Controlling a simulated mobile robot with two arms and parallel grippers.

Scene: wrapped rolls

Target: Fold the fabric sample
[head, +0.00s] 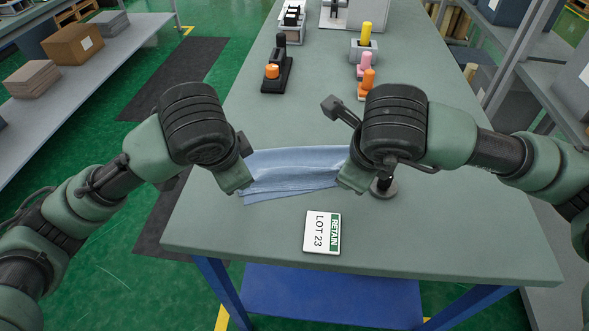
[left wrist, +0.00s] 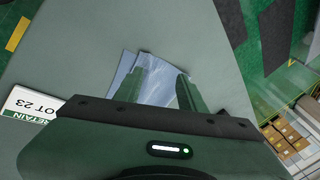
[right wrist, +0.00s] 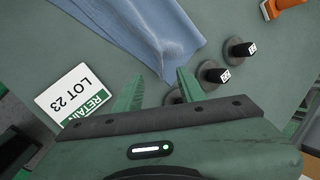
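The light blue fabric sample (head: 295,172) lies on the grey-green table between my two grippers, with creases and layered edges at its near side. My left gripper (head: 243,188) is at the fabric's left end. In the left wrist view its fingers stand apart, with fabric (left wrist: 154,82) visible between them. My right gripper (head: 353,183) is at the right end. In the right wrist view its fingers are apart, and a corner of the fabric (right wrist: 165,45) lies just beyond the tips. I see no fabric pinched in either gripper. My arms hide part of the fabric's ends.
A "RETAIN LOT 23" card (head: 322,231) lies in front of the fabric. Black round-based weights (right wrist: 213,75) stand beside my right gripper. Orange, pink and yellow handled stamps (head: 366,80) and a black holder (head: 277,75) stand farther back. The table's front left is clear.

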